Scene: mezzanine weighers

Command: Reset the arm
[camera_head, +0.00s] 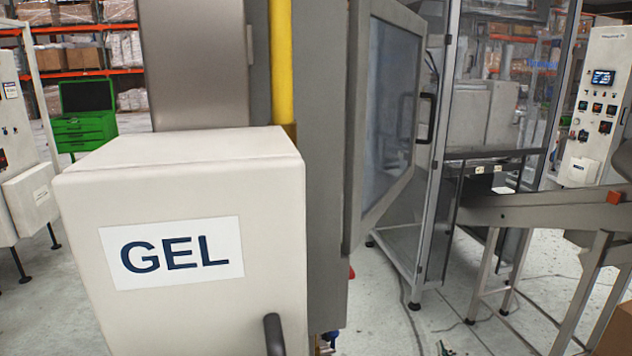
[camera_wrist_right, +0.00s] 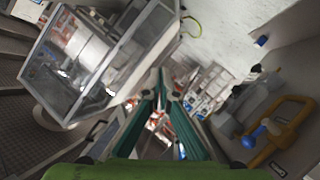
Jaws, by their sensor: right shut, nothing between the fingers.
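My right gripper (camera_wrist_right: 162,85) shows in the right wrist view, with its two teal and dark fingers converging from the lower edge. Its fingertips meet and it is shut with nothing held. I cannot make out this gripper clearly in the head view. My left gripper is in neither view. The arms themselves are not clearly seen in the head view.
A pale box labelled GEL (camera_head: 180,255) stands close in front, with a dark handle (camera_head: 273,335). Behind it are a yellow pipe (camera_head: 281,65) and an open windowed door (camera_head: 388,110). A conveyor (camera_head: 535,207) lies right. A yellow fitting (camera_wrist_right: 283,130) shows in the wrist view.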

